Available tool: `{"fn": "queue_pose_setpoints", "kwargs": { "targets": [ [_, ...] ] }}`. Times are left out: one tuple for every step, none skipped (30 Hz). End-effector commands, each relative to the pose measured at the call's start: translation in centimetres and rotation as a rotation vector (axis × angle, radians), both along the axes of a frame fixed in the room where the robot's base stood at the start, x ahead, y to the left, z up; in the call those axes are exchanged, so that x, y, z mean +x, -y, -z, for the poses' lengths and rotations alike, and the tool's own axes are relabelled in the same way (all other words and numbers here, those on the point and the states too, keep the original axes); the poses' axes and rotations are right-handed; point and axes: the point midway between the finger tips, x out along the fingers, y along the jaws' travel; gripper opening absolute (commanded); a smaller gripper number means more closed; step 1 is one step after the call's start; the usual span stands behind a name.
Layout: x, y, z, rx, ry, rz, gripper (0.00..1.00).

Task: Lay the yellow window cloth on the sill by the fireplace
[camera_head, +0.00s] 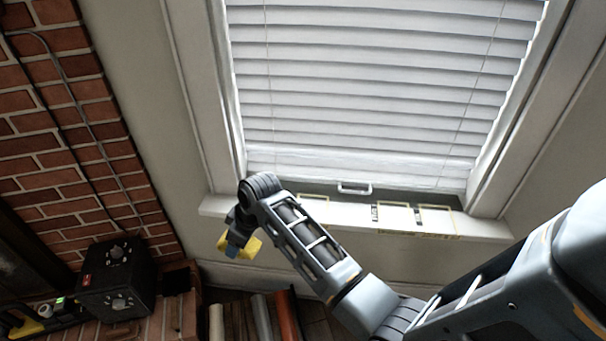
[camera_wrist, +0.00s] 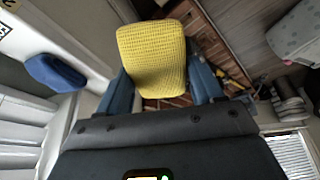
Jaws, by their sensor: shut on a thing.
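The yellow cloth (camera_wrist: 152,60), with a waffle texture, is held between the two blue fingers of my gripper (camera_wrist: 162,88) in the wrist view. In the head view the cloth (camera_head: 254,246) shows at both sides of my gripper (camera_head: 238,245), which points down. The gripper and cloth appear in front of and below the left part of the white window sill (camera_head: 470,226), apart from it. The sill bears yellow outlined marks and small dark labels. My arm hides part of the sill.
A blue pad-like thing (camera_wrist: 55,72) lies at the left of the wrist view, seemingly on the sill. White blinds (camera_head: 380,90) hang above the sill. A black box with knobs (camera_head: 117,278) stands by the brick wall (camera_head: 60,150) at left. Several rolls or tubes (camera_head: 262,316) stand below.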

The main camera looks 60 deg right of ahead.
Motion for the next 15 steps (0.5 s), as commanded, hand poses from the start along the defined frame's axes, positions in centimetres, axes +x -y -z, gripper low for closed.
{"fn": "queue_pose_setpoints", "kwargs": {
  "targets": [
    [-0.2, 3.4, -0.5, 0.001, 0.001, -0.001, 0.42],
    [-0.3, 5.0, -0.7, 0.0, 0.003, -0.013, 0.42],
    [-0.6, 7.1, -1.0, 0.001, 0.001, -0.027, 0.42],
    [-0.9, 8.7, -1.2, 0.001, 0.002, -0.04, 0.42],
    [-1.2, 10.2, -1.5, 0.001, 0.002, -0.051, 0.42],
    [-1.7, 12.3, -1.8, 0.0, 0.001, -0.067, 0.42],
    [-2.1, 13.8, -2.1, 0.001, 0.002, -0.079, 0.42],
    [-2.6, 15.2, -2.4, 0.0, 0.001, -0.091, 0.42],
    [-3.3, 17.0, -2.8, 0.0, 0.001, -0.106, 0.42],
    [-3.8, 18.4, -3.1, 0.0, 0.002, -0.118, 0.42],
    [-4.3, 19.5, -3.3, 0.001, 0.001, -0.129, 0.42],
    [-4.9, 21.0, -3.7, 0.0, 0.001, -0.143, 0.42],
    [-5.4, 22.0, -3.9, 0.0, 0.0, -0.152, 0.42],
    [-5.9, 22.8, -4.2, 0.0, 0.0, -0.161, 0.42],
    [-6.4, 23.8, -4.4, 0.0, -0.001, -0.173, 0.42]
  ]
}}
